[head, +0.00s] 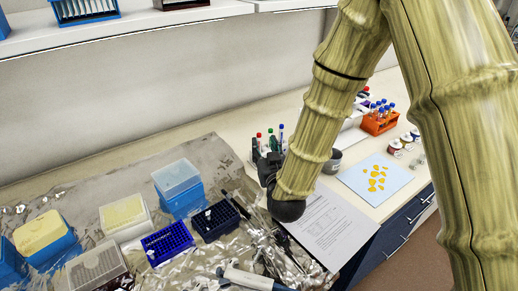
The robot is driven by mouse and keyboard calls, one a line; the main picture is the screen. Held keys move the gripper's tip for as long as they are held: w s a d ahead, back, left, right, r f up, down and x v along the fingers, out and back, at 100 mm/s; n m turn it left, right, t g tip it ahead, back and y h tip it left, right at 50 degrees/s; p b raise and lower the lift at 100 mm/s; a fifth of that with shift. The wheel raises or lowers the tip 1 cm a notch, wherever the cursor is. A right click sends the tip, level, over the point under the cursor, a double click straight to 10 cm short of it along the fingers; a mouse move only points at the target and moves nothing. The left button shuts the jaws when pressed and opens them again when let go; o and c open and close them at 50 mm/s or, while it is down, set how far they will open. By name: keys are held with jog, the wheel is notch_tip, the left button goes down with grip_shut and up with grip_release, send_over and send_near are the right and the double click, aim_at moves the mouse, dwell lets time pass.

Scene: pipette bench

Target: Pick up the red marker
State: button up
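A pen with a red cap (259,137), which looks like the red marker, stands upright in a dark holder (256,157) on the bench. Green and blue-capped pens stand beside it. My arm comes down from the top right and hides part of the holder.
Foil (85,205) on the left bears tip boxes and racks, including a blue rack (168,243). A pipette (252,279) lies at the front. A printed sheet (328,228), a blue mat (376,179) and an orange tube rack (380,122) are to the right.

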aim_at(259, 143)
notch_tip(259, 143, down, 5)
jog(key=b, duration=0.4)
jog(key=shift+p+x, duration=1.7)
jog(key=shift+x, duration=4.1)
jog(key=shift+d+f, duration=0.1)
jog(key=shift+d, duration=0.1)
jog(key=shift+c, duration=0.2)
grip_shut()
